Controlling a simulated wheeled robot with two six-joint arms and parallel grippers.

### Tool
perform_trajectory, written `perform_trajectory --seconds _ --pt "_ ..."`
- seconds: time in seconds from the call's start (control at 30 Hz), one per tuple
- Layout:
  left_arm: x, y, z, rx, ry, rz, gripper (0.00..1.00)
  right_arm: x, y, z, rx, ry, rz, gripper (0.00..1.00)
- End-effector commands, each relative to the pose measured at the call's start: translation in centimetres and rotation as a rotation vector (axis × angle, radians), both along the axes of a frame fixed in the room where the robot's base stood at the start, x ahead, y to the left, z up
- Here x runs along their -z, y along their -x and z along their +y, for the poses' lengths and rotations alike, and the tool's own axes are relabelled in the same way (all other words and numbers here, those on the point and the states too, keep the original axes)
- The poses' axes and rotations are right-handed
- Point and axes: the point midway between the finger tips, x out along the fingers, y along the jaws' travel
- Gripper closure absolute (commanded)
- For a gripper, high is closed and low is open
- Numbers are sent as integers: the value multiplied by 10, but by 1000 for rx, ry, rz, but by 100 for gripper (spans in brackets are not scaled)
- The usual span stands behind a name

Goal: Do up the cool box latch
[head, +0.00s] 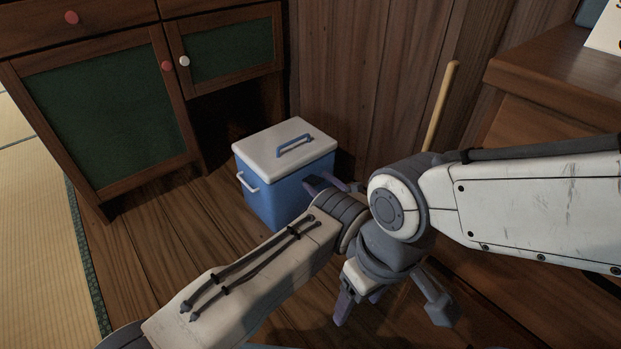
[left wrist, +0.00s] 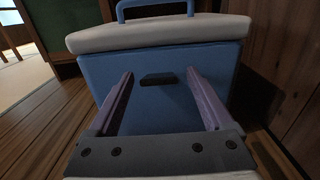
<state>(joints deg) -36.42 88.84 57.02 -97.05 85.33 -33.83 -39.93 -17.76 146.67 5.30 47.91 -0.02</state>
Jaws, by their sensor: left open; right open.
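The cool box (head: 268,192) is blue with a white lid (head: 265,142) and stands on the wooden floor. The lid sits down on the box. In the left wrist view a small dark latch (left wrist: 158,79) shows on the blue front (left wrist: 150,110), just below the lid's edge; I cannot tell its exact state. My left gripper (head: 323,183) is at the box's front, open, its purple fingers (left wrist: 159,73) on either side of the latch with clear gaps. My right gripper (head: 355,305) is open and empty, hanging low in front of the box, partly hidden by its wrist.
A dark cabinet (head: 100,120) with green panels stands behind left. A wooden wall (head: 370,90) is behind the box, a tan pole (head: 440,105) leans there, and a wooden desk (head: 540,90) is on the right. Bare floor (head: 165,240) lies left of the box.

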Motion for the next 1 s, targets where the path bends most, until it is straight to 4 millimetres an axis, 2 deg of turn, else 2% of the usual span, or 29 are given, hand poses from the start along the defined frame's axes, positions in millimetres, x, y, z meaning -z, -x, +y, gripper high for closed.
perform_trajectory --seconds 0.37,0.5,0.6,0.83,1.0 --pt "0 -2 5 0 1 1 15 0 0 0 0 0 0 32" --pt "0 -2 4 0 1 1 69 0 0 0 0 0 0 32" --pt "0 -2 4 0 1 1 100 0 0 0 0 0 0 32" --pt "-4 -2 3 1 17 17 100 -7 0 0 0 0 0 32" --pt "-12 -3 3 1 70 68 100 -25 0 0 0 0 0 32"
